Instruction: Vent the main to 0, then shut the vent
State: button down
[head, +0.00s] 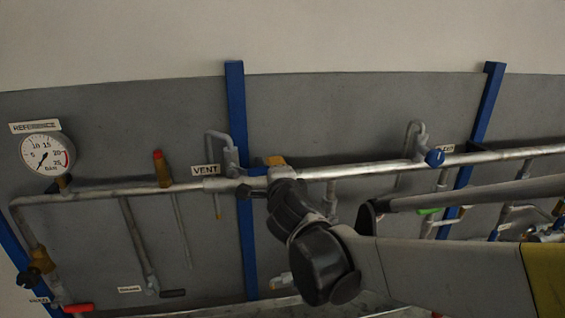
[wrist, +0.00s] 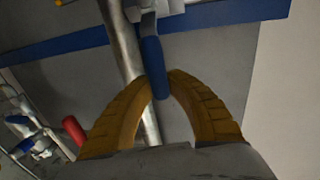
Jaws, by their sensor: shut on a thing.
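The VENT label (head: 205,170) hangs on the long horizontal main pipe (head: 110,191), left of a blue post. Beside it, a grey bent vent pipe (head: 214,135) rises from the main. My gripper (wrist: 159,82) has its two yellow fingers around a blue lever handle (wrist: 151,55), shut on it. The head view shows my gripper (head: 276,161) at the vent fitting, with a bit of the blue handle (head: 257,171) to its left; the rest is hidden. The gauge (head: 47,152) labelled REFERENCE has its needle at the lower left, near the low end of its scale.
A red-topped fitting (head: 160,166) stands on the main left of the vent. Blue posts (head: 236,110) stand against the grey wall. A red lever (head: 77,308) is at the lower left.

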jog(key=shift+f, duration=0.25)
dwell(0.3)
jog(key=c, duration=1.3)
grip_release()
jog(key=shift+s, duration=0.1)
jog(key=v, duration=1.2)
jog(key=shift+r, duration=0.1)
